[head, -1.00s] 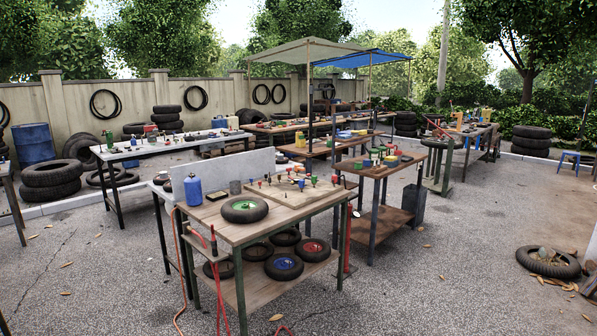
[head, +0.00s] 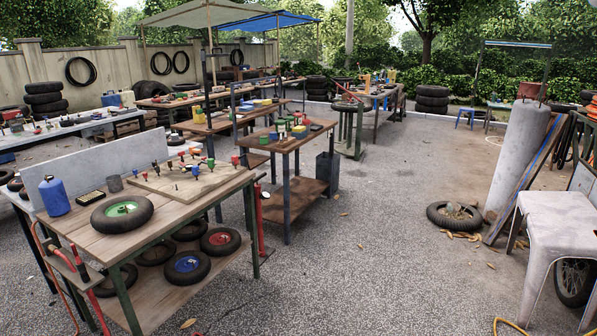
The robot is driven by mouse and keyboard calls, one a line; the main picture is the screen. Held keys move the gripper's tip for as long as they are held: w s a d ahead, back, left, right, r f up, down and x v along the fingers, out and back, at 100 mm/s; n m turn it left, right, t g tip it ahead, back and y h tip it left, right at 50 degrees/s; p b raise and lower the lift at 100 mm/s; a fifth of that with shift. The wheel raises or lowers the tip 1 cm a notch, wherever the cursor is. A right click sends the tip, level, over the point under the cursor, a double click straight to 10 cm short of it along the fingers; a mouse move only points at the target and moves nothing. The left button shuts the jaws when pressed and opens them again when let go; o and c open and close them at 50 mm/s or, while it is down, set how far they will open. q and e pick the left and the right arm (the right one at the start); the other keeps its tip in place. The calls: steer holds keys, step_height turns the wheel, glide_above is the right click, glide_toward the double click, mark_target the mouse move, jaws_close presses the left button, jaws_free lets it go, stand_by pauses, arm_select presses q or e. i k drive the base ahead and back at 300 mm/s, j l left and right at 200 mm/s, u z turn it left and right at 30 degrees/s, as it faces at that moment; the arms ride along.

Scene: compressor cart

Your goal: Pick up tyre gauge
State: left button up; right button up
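I cannot make out a tyre gauge for certain; the small items on the benches are too small to tell apart. The nearest wooden workbench (head: 158,221) holds a small wheel with a green hub (head: 122,214), a blue bottle (head: 54,196), a dark tray (head: 91,198), a grey cup (head: 115,184) and a board (head: 179,187) with several red, green and blue-topped fittings. Neither of my grippers is in view.
A second bench (head: 290,142) with small coloured items stands behind. A white table (head: 560,217), a grey cylinder (head: 519,157) and a tyre on the ground (head: 454,215) are at the right. Open gravel (head: 370,270) lies between the near bench and the white table.

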mark_target(192, 150)
steer(key=i+z, duration=0.15)
steer(key=i, duration=0.65)
steer(key=i+z, duration=0.15)
steer(key=i, duration=0.6)
steer(key=i+j+z, duration=0.15)
steer(key=i, duration=0.65)
steer(key=i+u, duration=0.25)
steer(key=i, duration=0.25)
steer(key=i+l+u, duration=0.2)
steer(key=i, duration=0.3)
steer(key=i+u, duration=0.25)
steer(key=i, duration=0.3)
steer(key=i+l+u, duration=0.2)
steer(key=i, duration=0.25)
steer(key=l, duration=0.1)
